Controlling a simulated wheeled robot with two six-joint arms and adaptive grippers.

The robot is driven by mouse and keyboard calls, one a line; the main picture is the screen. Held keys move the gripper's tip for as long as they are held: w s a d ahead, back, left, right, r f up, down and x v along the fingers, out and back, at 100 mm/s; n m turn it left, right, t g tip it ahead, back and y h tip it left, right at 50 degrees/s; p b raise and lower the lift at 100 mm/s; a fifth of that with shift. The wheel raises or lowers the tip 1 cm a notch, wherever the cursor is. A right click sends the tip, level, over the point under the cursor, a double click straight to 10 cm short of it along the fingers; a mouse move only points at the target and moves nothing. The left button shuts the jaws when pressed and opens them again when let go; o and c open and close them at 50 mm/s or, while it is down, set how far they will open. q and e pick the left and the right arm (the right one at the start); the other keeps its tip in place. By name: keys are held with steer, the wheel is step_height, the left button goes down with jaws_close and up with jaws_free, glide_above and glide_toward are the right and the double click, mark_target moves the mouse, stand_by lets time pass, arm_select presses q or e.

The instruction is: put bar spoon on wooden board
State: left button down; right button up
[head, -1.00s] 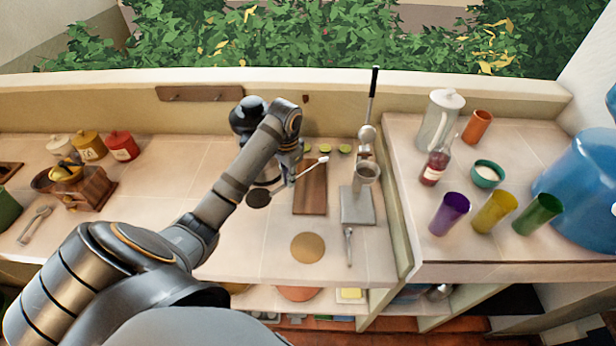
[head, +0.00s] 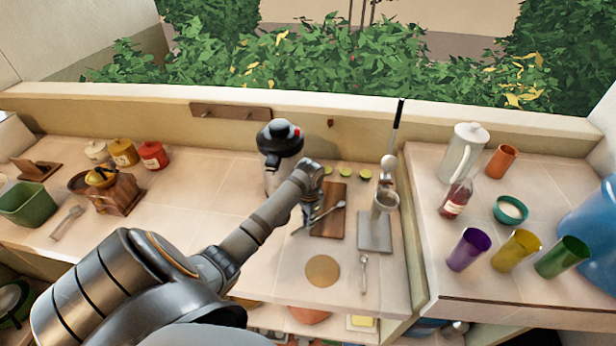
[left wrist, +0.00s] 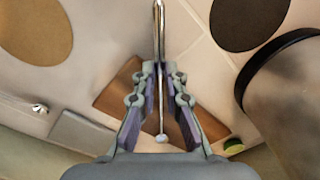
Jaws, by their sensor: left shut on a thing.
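The bar spoon (head: 330,210) is a thin metal rod with a pale end, held slanted in my left gripper (head: 312,206). The wooden board (head: 331,228) is a brown rectangle on the counter, with the spoon's pale end seen over it. In the left wrist view, the gripper (left wrist: 163,72) is shut around the spoon (left wrist: 161,110), which runs between the fingers. The board (left wrist: 120,90) shows behind and below the fingers. Whether the spoon touches the board cannot be told. My right gripper is not in view.
A grey slab (head: 374,244) with a metal cup (head: 384,205) stands right of the board. A cork disc (head: 322,271) and a small spoon (head: 364,275) lie in front. A black-topped appliance (head: 280,140) and green lime pieces (head: 345,172) are behind.

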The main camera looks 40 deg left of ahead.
arm_select(q)
steer(key=shift+f, duration=0.25)
steer(key=shift+s+d+f, duration=0.1)
steer(key=shift+s+f, duration=0.15)
steer(key=shift+f, duration=0.05)
steer(key=c, duration=1.4)
jaws_free()
steer(key=shift+f, duration=0.1)
steer(key=shift+w, duration=0.15)
